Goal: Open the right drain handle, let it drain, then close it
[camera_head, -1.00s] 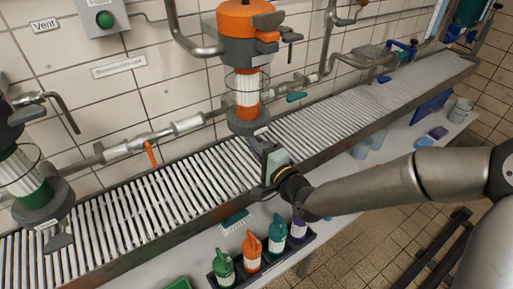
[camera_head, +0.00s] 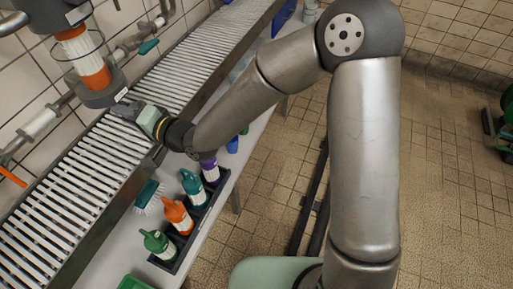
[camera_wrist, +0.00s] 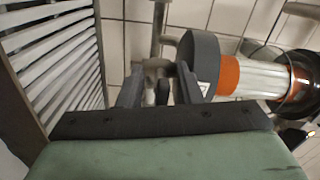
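The orange filter unit (camera_head: 83,58) hangs on the wall side at the upper left of the head view, with a grey base cap. In the wrist view the orange unit (camera_wrist: 255,78) lies sideways, its grey cap (camera_wrist: 200,62) just beyond my fingers. A small dark drain handle (camera_wrist: 162,90) shows between my two fingers. My gripper (camera_wrist: 160,88) is open, with a gap visible on both sides of that part; I cannot tell whether either finger touches it. In the head view my gripper (camera_head: 127,107) is just below the cap, over the grating, and hides the handle.
A slatted metal grating (camera_head: 75,185) runs under the unit. Pipes (camera_head: 35,125) run along the tiled wall behind, with a teal-handled valve (camera_head: 148,46). A brush (camera_head: 149,196) and a black tray (camera_head: 192,236) of bottles stand on the front counter. The floor to the right is mostly open.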

